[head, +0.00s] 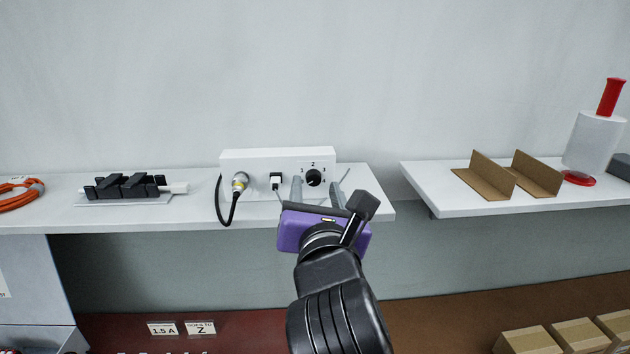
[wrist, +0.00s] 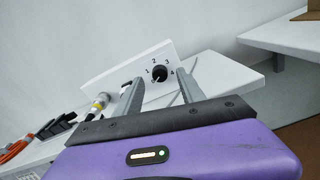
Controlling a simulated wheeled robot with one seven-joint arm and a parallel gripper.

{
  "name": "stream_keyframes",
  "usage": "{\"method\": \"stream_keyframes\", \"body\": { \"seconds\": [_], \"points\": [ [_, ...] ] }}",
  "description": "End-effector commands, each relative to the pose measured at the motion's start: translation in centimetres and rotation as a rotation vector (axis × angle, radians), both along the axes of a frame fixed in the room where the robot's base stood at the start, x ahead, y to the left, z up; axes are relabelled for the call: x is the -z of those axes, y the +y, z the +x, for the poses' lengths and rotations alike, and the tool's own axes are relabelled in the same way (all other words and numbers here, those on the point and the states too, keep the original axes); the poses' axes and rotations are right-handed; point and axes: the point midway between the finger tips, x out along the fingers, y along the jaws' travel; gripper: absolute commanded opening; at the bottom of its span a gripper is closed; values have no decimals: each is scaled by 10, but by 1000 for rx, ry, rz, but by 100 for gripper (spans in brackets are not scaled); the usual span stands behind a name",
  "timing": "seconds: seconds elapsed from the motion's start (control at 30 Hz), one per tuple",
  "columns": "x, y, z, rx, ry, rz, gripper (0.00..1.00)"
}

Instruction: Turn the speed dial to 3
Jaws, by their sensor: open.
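The speed dial (head: 314,177) is a round black knob on the front of a white box (head: 250,160) on the shelf. My gripper (head: 318,189) is purple with two grey fingers, open and empty. It is in front of the box, with the fingers on either side of the dial in the picture. In the wrist view the dial appears between the fingertips (wrist: 159,84). I cannot tell any contact.
A black cable with a metal plug (head: 239,184) and a smaller plug (head: 276,181) sit left of the dial. A black clamp-like fixture (head: 125,187) and an orange cable (head: 20,196) lie farther left. A separate right shelf (head: 424,186) holds cardboard pieces.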

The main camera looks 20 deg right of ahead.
Motion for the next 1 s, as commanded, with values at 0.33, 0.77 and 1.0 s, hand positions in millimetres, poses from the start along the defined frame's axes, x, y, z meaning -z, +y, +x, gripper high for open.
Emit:
{"method": "stream_keyframes", "body": {
  "seconds": [0.33,0.77,1.0],
  "points": [
    [0,-7,23,-1,-1,1,47],
    [0,-7,23,-1,-1,2,0],
    [0,-7,23,-1,-3,8,0]
  ]
}}
